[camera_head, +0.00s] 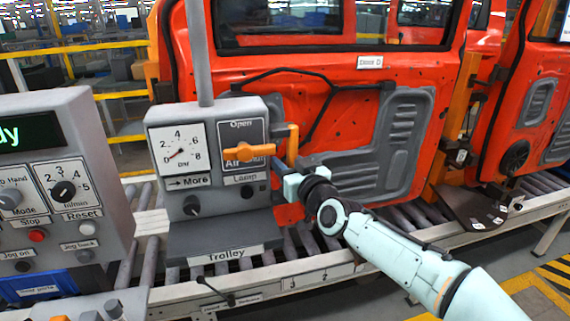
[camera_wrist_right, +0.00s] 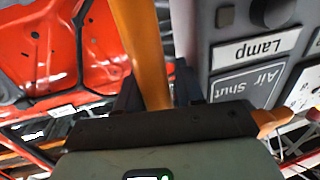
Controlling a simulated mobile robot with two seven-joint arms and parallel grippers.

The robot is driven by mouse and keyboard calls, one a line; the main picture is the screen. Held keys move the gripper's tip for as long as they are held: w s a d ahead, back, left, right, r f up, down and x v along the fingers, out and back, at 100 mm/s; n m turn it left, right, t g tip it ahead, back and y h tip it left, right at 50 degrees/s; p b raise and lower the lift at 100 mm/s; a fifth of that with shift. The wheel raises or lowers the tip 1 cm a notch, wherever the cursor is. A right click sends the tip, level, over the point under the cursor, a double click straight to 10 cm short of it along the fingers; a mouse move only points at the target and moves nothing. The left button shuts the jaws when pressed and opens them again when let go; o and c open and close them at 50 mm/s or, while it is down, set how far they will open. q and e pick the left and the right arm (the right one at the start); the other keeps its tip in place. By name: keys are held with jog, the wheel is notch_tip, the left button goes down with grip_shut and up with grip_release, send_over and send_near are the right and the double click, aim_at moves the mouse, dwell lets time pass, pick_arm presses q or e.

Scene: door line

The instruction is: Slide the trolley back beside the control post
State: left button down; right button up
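The trolley (camera_head: 208,242) is a grey unit on the roller line, with a gauge (camera_head: 183,153), an orange air lever (camera_head: 248,152) and a pole on top. An upright orange handle (camera_head: 292,143) is on its right side. My right gripper (camera_head: 288,170) is at this handle. In the right wrist view, its dark fingers (camera_wrist_right: 158,92) stand on both sides of the orange handle (camera_wrist_right: 140,45) and look closed on it. The control post (camera_head: 62,165) stands at the left, with a narrow gap between it and the trolley. My left gripper is not in view.
An orange-red car door (camera_head: 360,90) hangs right behind the trolley, and another door (camera_head: 535,110) is farther right. Rollers (camera_head: 140,225) show between post and trolley, with a pale plate (camera_head: 152,221) there. Yellow rails (camera_head: 120,94) run behind.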

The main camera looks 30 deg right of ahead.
jog(key=shift+s+a, duration=0.1)
